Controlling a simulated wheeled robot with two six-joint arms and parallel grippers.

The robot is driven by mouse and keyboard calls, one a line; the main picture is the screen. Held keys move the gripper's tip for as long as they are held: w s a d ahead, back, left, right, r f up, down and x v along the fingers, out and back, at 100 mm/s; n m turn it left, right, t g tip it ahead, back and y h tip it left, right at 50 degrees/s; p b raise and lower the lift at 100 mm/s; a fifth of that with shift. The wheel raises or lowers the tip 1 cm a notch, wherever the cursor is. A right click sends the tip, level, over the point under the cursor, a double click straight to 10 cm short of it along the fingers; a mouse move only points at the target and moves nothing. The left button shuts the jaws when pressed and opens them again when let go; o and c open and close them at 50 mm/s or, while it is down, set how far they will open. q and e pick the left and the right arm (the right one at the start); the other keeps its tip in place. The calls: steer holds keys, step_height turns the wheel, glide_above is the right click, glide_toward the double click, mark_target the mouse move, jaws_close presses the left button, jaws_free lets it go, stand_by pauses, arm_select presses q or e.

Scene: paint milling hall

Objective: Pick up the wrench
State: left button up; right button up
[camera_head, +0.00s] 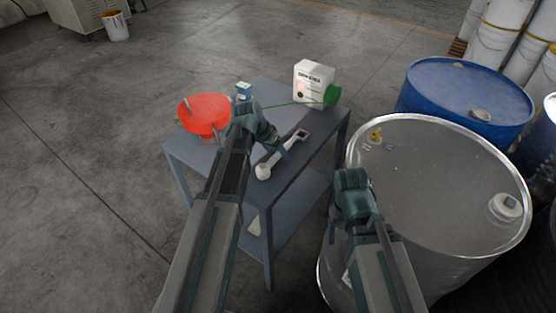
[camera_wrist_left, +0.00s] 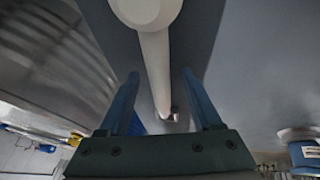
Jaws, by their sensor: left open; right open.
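The pale wrench (camera_head: 268,166) lies on the blue-grey table (camera_head: 310,165), slanting from a round end at the near side to an open-looking end at the far right. My left gripper (camera_head: 270,138) is open just above its middle and hides part of the shaft. In the left wrist view, the wrench's shaft (camera_wrist_left: 156,65) runs between the two spread blue fingers (camera_wrist_left: 163,98), with clear gaps on both sides. My right gripper (camera_head: 355,186) is over the near edge of the grey drum, away from the wrench; its fingertips are hard to make out.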

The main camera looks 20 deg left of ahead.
arm_select(q)
jaws_close()
steer(key=shift+r, duration=0.1)
stand_by(0.4)
